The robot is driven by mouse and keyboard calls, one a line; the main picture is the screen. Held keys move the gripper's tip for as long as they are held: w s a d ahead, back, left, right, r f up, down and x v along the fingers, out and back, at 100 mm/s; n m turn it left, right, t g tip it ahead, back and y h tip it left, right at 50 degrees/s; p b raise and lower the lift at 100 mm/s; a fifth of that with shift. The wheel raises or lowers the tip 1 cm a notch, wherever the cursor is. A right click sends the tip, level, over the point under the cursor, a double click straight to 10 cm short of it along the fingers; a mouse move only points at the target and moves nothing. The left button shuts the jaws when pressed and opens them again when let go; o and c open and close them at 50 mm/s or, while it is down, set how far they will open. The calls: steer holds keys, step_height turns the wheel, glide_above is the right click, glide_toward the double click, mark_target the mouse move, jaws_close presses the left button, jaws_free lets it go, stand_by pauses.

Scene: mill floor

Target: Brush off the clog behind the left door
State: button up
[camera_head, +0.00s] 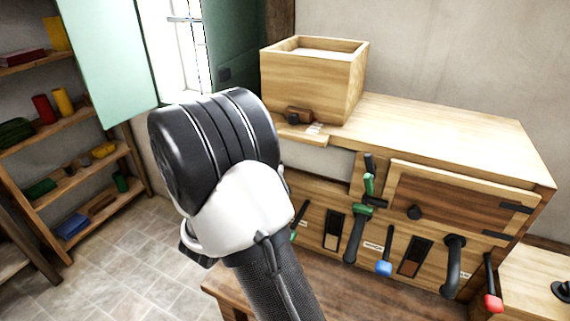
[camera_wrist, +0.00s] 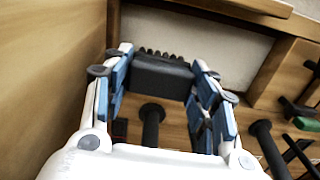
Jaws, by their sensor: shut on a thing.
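My gripper (camera_wrist: 164,68) shows in the wrist view, its two blue-padded fingers shut on a black block with a row of dark bristles, a brush (camera_wrist: 160,80). The bristles point away from me toward a pale recess (camera_wrist: 225,45) framed in wood. The recess also shows as a pale strip (camera_head: 325,158) under the cabinet top in the head view. A plain wooden panel (camera_wrist: 45,60) fills the wrist view's left side; I cannot tell if it is the left door. No clog can be made out. My arm hides the gripper and brush in the head view.
The cabinet (camera_head: 455,130) carries an open wooden box (camera_head: 340,85) on top. Its right door (camera_head: 440,205) is shut. Shelves (camera_head: 75,180) stand left.

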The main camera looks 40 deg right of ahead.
steer(key=w+d+f+b, duration=0.2)
steer(key=d, duration=0.4)
steer(key=shift+w, duration=0.2)
steer(key=shift+x, duration=1.15)
stand_by(0.7)
steer(key=shift+s+d+b, duration=0.2)
steer(key=shift+s+d, duration=0.05)
steer(key=shift+s, duration=0.35)
steer(key=shift+s+d+b, duration=0.2)
steer(key=shift+s+b, duration=0.05)
steer(key=shift+s, duration=0.4)
steer(key=shift+s+d+b, duration=0.2)
steer(key=shift+s+d, duration=0.05)
steer(key=shift+s, duration=0.35)
steer(key=shift+d, duration=0.1)
steer(key=shift+w+a, duration=0.25)
steer(key=shift+w, duration=0.4)
steer(key=shift+w+a, duration=0.2)
steer(key=shift+w, duration=0.45)
steer(key=shift+w+a, duration=0.25)
steer(key=shift+w, duration=0.4)
